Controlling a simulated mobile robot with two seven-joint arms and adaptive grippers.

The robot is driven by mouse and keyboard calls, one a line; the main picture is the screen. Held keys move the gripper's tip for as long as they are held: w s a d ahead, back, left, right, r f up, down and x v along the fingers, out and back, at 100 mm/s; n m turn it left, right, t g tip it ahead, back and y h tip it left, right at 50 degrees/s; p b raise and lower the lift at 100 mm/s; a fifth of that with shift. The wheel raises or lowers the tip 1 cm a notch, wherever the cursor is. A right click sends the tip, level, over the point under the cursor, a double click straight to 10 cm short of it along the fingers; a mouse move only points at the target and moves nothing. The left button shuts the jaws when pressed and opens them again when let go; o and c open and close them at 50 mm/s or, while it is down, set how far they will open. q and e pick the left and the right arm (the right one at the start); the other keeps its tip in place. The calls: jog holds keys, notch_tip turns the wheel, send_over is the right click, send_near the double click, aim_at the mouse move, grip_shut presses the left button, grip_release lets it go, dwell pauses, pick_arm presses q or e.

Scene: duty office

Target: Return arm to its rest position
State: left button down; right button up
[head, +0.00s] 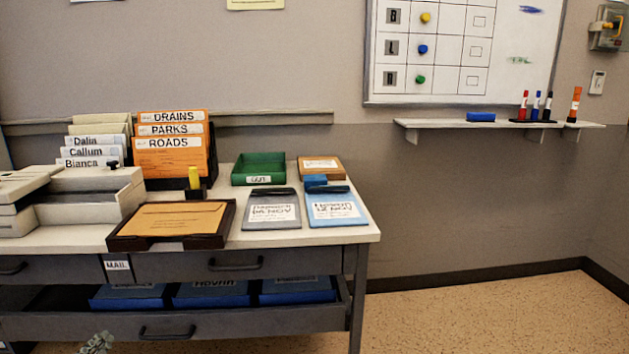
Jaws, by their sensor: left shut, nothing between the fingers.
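My left gripper (100,341) shows only as a small grey tip at the bottom left edge of the head view. It is shut and empty, low in front of the desk's lower drawer (230,322). It appears apart from the things on the desk top. The rest of the left arm is hardly in view. My right gripper and arm are not in view.
The desk (300,238) holds a brown tray (222,226) with an envelope, a green tray (259,169), clipboards (335,206) and orange folders (170,158). The lower drawer stands open with blue folders. A wall shelf (440,127) holds markers. The floor (490,318) at right is clear.

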pick_arm(q)
jog(key=s+d+f+n+g, duration=0.3)
jog(key=s+f, duration=0.3)
jog(key=f, duration=0.2)
jog(key=s+d+f+n+g, duration=0.2)
jog(key=s+f+g, duration=0.2)
jog(key=s+f, duration=0.3)
jog(key=s+d+f+n+g+h, duration=0.1)
jog(key=s+d+f+g, duration=0.3)
jog(key=s+d+f, duration=0.3)
jog(key=shift+s+d+f+p, duration=0.35)
jog(key=shift+s+d+p, duration=0.05)
jog(key=shift+s+d, duration=0.8)
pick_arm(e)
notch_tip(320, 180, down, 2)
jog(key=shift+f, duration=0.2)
pick_arm(q)
jog(key=shift+w, duration=0.1)
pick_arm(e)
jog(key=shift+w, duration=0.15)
